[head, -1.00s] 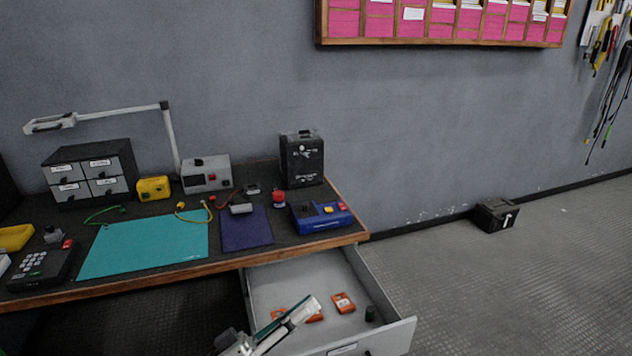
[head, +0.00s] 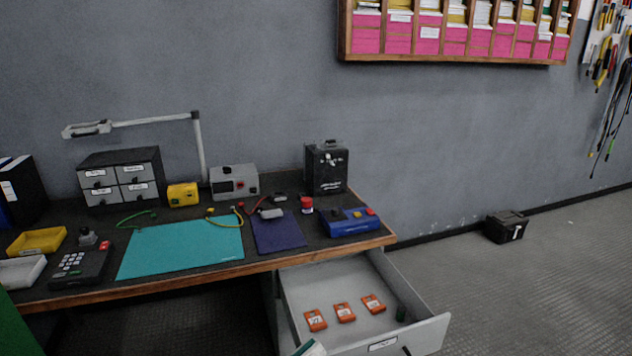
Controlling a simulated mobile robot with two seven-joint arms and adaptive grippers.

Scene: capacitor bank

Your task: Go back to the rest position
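Only a small pale tip of my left gripper (head: 310,349) shows at the bottom edge of the head view, in front of the open drawer (head: 345,268). The rest of it is cut off, so I cannot tell whether it is open or holds anything. My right gripper is out of view. In the drawer lie three orange boxes, a left one (head: 316,320), a middle one (head: 345,312) and a right one (head: 373,303).
The workbench (head: 150,289) holds a teal mat (head: 180,246), a purple mat (head: 278,232), a blue device (head: 348,222), a black case (head: 326,168) and a keypad (head: 80,265). The open drawer juts out in front. The floor (head: 530,290) to the right is clear up to a black box (head: 506,227).

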